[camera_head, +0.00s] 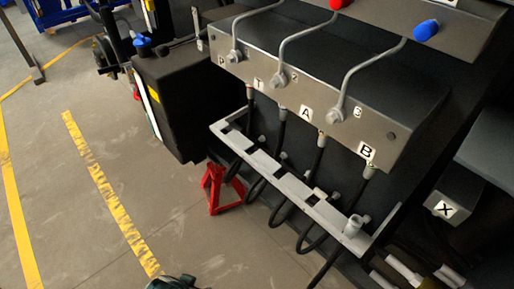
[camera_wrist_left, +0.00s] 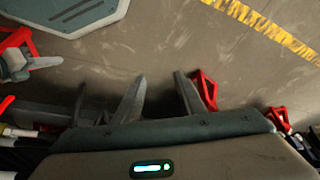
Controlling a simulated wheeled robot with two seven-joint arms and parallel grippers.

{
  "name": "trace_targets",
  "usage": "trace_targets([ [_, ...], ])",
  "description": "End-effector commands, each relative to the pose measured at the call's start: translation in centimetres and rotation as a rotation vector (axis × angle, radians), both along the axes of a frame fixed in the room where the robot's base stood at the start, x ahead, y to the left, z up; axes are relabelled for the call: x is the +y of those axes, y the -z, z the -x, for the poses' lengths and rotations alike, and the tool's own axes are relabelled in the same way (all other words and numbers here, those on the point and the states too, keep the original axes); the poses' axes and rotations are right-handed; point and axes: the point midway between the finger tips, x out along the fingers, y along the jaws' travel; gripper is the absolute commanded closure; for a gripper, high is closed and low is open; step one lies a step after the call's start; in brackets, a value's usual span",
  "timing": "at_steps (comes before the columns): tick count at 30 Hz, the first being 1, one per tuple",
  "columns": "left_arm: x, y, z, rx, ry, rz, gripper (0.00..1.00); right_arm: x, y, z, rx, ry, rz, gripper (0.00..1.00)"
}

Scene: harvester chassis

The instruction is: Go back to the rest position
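My left gripper (camera_wrist_left: 160,95) shows in the left wrist view, its two dark fingers apart with nothing visible between them. Bare concrete floor lies beyond the fingertips. In the head view neither gripper shows clearly; a small dark part at the bottom edge is too cut off to identify. My right gripper is not seen in either view.
A valve block (camera_head: 305,108) with labelled ports and black hoses stands ahead, above a light grey bracket (camera_head: 275,172). A red stand (camera_head: 217,188) is on the floor below, and a black box (camera_head: 185,100) is left. Open floor with yellow lines (camera_head: 108,195) lies left.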

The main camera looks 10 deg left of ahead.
Motion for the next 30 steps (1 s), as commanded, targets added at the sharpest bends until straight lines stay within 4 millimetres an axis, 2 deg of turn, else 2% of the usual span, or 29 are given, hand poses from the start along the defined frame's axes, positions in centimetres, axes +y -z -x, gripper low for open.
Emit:
trace_targets([
  [5,-0.8,4.8,-1.5,-0.026,0.006,0.012,0.63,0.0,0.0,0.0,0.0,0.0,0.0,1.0],
  [12,-2.1,13.7,-2.8,-0.087,0.018,0.037,0.63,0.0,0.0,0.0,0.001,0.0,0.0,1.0],
  [18,-3.0,20.5,-2.2,-0.141,0.029,0.059,0.63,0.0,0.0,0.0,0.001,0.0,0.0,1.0],
  [21,-3.4,23.2,-1.6,-0.167,0.035,0.068,0.63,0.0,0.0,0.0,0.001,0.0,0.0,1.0],
  [25,-3.7,25.7,-0.6,-0.196,0.041,0.079,0.63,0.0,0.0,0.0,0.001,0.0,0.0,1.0],
  [30,-3.8,27.2,0.2,-0.217,0.045,0.087,0.63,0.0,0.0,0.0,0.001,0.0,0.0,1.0],
])
